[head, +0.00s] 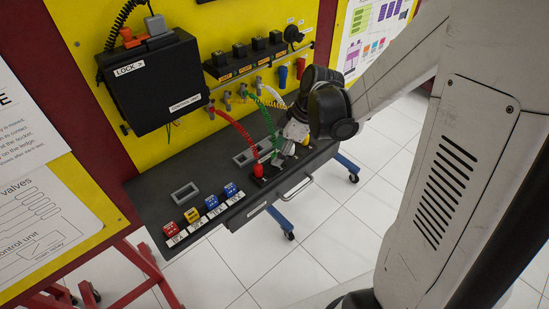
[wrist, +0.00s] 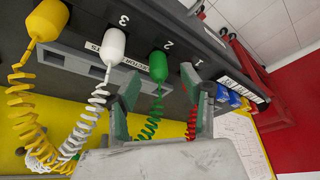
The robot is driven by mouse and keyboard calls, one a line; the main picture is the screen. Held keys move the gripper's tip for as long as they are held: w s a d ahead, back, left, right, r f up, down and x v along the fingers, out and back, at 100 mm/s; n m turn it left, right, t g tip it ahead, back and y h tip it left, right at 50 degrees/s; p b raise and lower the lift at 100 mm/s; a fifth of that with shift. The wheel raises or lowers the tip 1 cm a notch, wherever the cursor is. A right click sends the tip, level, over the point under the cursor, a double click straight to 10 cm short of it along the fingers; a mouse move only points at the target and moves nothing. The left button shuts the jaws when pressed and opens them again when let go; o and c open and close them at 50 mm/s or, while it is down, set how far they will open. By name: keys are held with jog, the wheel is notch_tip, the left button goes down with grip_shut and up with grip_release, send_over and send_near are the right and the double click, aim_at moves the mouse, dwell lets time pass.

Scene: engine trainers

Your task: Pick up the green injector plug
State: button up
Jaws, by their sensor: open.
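The green injector plug (wrist: 158,66) stands on the dark ledge near the number 2 in the wrist view, with a coiled green cord (wrist: 150,122) hanging from it. My gripper (wrist: 162,80) is open, with one finger to each side of the green plug in that picture. I cannot tell whether either finger touches it. In the head view the green plug (head: 276,158) shows small beside my gripper (head: 287,150), at the end of its green cord. My gripper and wrist partly hide that area.
A white plug (wrist: 111,46) and a yellow plug (wrist: 47,20) stand left of the green one in the wrist view. A red plug (head: 258,170) is close by on the ledge (head: 160,190). Coiled cords crowd the space. A black control box (head: 155,80) hangs at left.

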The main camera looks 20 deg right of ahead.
jog(key=shift+x, duration=1.45)
jog(key=shift+w, duration=0.1)
jog(key=shift+c, duration=0.3)
jog(key=c, duration=0.9)
jog(key=shift+c, duration=0.2)
jog(key=shift+r, duration=0.2)
